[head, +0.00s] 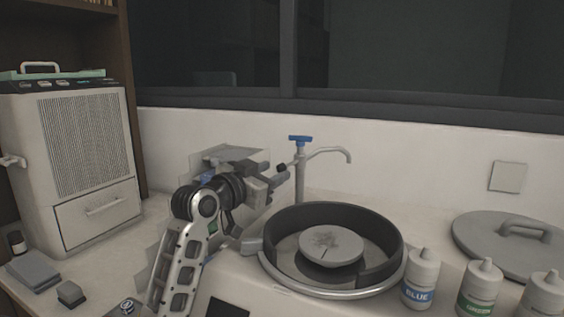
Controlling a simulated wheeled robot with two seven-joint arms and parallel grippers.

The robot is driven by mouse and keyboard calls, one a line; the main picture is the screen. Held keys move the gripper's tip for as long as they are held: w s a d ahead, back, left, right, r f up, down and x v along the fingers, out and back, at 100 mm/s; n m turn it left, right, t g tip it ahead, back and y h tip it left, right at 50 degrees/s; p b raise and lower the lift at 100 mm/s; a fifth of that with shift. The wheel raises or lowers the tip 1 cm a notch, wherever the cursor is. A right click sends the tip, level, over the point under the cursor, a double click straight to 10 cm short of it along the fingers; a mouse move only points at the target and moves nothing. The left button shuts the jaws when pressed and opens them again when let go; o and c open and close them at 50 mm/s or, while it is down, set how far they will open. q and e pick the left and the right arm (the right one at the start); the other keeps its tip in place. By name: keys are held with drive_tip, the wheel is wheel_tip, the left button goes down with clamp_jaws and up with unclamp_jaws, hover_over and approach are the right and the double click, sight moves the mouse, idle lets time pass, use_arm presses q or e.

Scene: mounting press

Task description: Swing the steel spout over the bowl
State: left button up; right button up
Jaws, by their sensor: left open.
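The steel spout (332,151) curves right from the top of an upright post (299,185) behind the bowl, and its tip bends down. A blue cross handle (300,138) sits on top of the post. The bowl (388,262) is round with a high dark wall and a steel rim, and a pale disc (331,246) sits inside it. I cannot tell from this angle whether the spout tip is over the bowl. My left gripper (283,177) is open just left of the post, below the spout's height. Its fingers are partly hard to make out. My right gripper is not in view.
Several bottles, one labelled BLUE (420,280), stand at the front right. A round grey lid (480,238) with a handle lies at the right. A white cabinet unit (85,165) and grey blocks (34,270) are at the left. The space above the bowl is clear.

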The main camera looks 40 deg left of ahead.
sight(279, 169)
use_arm(q)
drive_tip(key=shift+w+a+p, duration=0.15)
drive_tip(key=shift+w+p, duration=0.05)
drive_tip(key=shift+w, duration=0.9)
drive_tip(key=shift+w+a+p, duration=0.1)
drive_tip(key=shift+w+p, duration=0.1)
drive_tip(key=shift+w, duration=0.9)
